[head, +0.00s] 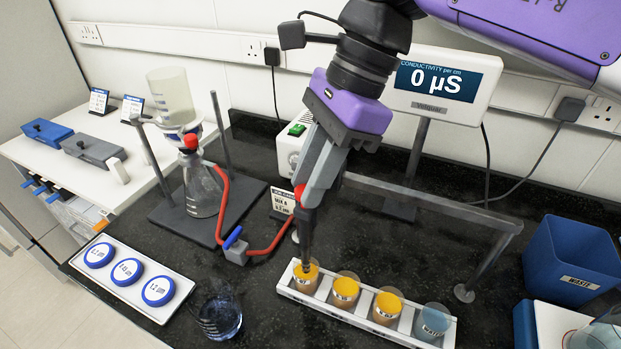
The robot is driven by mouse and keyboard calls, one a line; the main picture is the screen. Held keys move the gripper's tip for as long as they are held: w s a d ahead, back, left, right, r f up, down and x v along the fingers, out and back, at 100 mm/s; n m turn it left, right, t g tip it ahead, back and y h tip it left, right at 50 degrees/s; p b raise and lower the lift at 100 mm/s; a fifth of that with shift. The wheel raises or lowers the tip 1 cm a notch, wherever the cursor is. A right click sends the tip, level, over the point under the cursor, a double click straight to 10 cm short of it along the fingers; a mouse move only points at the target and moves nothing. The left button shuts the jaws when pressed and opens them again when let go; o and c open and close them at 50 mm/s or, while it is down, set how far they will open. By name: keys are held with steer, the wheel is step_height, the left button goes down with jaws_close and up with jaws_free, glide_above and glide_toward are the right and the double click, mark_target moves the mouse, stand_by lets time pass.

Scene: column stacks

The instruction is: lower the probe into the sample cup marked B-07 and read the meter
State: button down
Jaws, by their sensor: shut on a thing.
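My gripper (310,200) is shut on a dark, slim probe (306,238) that points down. The probe's lower end is at the leftmost cup (305,283) in a white rack (340,315); I cannot tell whether the tip touches the orange contents. Two more orange-topped cups, a middle one (345,291) and one to its right (386,307), stand in the rack. A blue-grey cup (433,322) is at the right end. The cup labels are too small to read surely, so I cannot tell which is B-07. The meter (443,80) reads 0 µS, conductivity per cm.
A clear bar on a stand (430,203) crosses behind the rack. A filter flask (203,190) with red tubing stands left. A glass beaker (219,318) and a tray of blue-ringed dishes (128,272) are front left. A blue waste bin (565,265) is right.

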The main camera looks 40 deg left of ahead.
steer(key=shift+r+p, duration=0.8)
steer(key=shift+r, duration=1)
steer(key=c, duration=1.5)
jaws_free()
steer(key=shift+o, duration=0.2)
steer(key=v, duration=0.7)
steer(key=shift+r, duration=0.4)
steer(key=shift+w, duration=0.1)
